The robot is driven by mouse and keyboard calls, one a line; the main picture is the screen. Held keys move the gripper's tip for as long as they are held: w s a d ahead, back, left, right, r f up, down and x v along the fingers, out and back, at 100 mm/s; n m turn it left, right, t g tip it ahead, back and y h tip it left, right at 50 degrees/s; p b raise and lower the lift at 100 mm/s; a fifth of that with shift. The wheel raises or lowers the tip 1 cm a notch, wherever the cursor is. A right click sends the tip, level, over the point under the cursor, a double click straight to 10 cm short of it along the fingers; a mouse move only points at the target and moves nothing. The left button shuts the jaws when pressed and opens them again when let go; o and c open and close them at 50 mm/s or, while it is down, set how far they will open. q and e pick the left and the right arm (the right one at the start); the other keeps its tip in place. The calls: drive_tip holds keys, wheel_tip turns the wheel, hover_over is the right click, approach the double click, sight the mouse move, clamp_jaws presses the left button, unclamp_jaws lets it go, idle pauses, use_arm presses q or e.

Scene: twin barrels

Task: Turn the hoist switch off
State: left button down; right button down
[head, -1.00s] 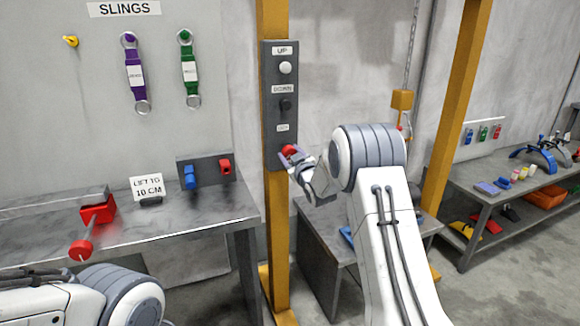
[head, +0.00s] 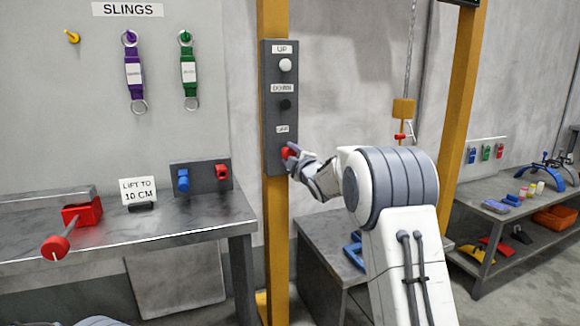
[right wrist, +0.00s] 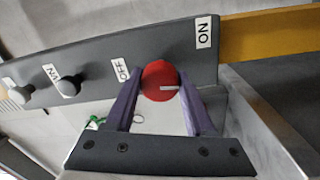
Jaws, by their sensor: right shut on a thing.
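The grey control box (head: 280,108) hangs on a yellow post and carries a white UP button (head: 285,65), a dark DOWN button (head: 286,104) and, low down, the red hoist switch knob (head: 285,153). In the right wrist view the round red knob (right wrist: 158,78) sits between the OFF label (right wrist: 121,69) and the ON label (right wrist: 203,33). A white mark on it points towards the ON side. My right gripper (right wrist: 160,88) is shut on the knob, one purple finger on each side. In the head view my right gripper (head: 291,151) partly covers it. My left gripper is out of view.
A metal bench (head: 140,232) stands at left with a red vise-like tool (head: 82,212) and a LIFT TO 10 CM sign (head: 138,190). A low grey table (head: 325,255) stands behind my right arm. Slings hang on the wall.

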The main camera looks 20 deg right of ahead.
drive_tip(key=shift+n+b, duration=0.65)
drive_tip(key=shift+n, duration=0.15)
drive_tip(key=shift+c, duration=1.3)
unclamp_jaws()
drive_tip(key=s, duration=1)
drive_tip(key=shift+s+d+f+b, duration=0.15)
drive_tip(key=shift+s+b, duration=0.1)
drive_tip(key=shift+b, duration=0.2)
